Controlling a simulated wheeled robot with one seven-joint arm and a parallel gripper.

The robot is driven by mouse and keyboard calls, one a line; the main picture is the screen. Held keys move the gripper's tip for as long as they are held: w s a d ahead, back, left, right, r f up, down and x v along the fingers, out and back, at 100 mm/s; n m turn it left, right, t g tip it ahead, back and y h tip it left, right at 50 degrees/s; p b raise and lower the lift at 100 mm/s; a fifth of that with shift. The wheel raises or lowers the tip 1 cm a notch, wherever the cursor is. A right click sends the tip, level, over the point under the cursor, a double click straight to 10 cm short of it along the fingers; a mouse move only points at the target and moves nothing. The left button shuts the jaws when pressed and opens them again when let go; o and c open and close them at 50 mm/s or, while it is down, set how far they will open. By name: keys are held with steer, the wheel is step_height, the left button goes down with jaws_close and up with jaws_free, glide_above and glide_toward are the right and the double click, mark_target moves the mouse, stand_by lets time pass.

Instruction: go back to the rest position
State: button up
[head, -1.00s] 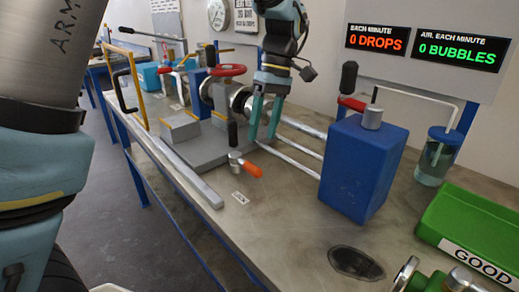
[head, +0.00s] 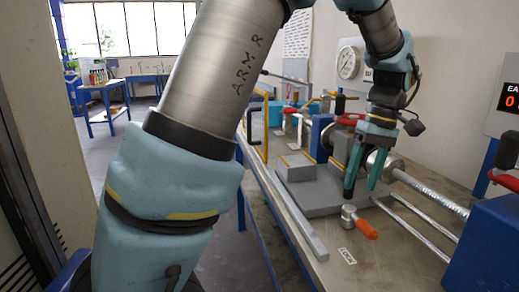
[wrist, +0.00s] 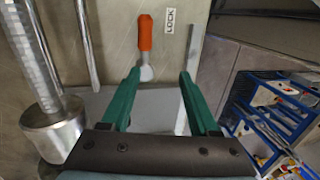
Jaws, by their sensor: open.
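My gripper (head: 361,190) is open and empty, pointing down over the bench near the grey base block of the vessel. In the wrist view its two green fingers (wrist: 160,76) stand apart with nothing between the tips. A small lever with an orange grip (head: 364,228) sits on the bench just in front of the fingers in the head view. The same orange grip (wrist: 145,34) shows beyond the fingertips in the wrist view, apart from them. My upper arm crosses the head view and hides part of the room.
A LOCK label (head: 347,255) lies beside the lever.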

steer(key=w+a+f+m+h, duration=0.1)
steer(key=w+a+f, duration=0.1)
steer(key=a, duration=0.7)
steer(key=w+a+f+h, duration=0.1)
steer(key=w+a+f, duration=0.15)
steer(key=a, duration=0.65)
steer(key=s+a+f+m+t, duration=0.1)
steer(key=s+a, duration=0.1)
steer(key=a, duration=0.5)
steer(key=s+a+f+m+t, duration=0.1)
steer(key=a+f, duration=0.1)
steer(key=a, duration=0.5)
steer(key=shift+s+f, duration=0.2)
steer(key=shift+s, duration=0.2)
